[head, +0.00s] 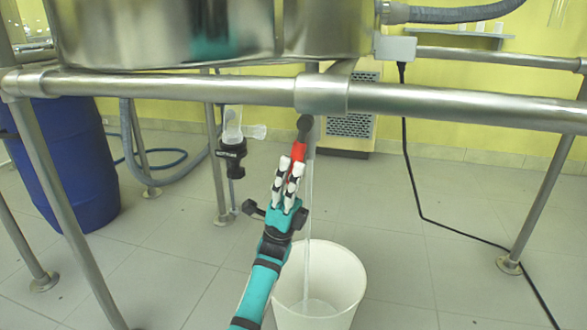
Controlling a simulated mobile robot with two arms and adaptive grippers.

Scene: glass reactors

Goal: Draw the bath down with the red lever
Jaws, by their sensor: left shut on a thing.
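The red lever (298,150) hangs below the steel frame, near the middle of the head view. My left gripper (291,171) is shut on the red lever, its pale fingers covering the lower part. The steel bath (165,35) stands above the frame. A thin clear stream (308,220) runs down from beside the lever into a white bucket (345,285) on the floor. Some liquid shows in the bottom of the bucket. My right gripper is not in view.
A horizontal steel rail (200,88) crosses in front of the bath. A black valve with a clear piece (232,150) hangs left of the lever. A blue barrel (68,160) stands at the left. A black cable (430,222) trails across the floor at the right.

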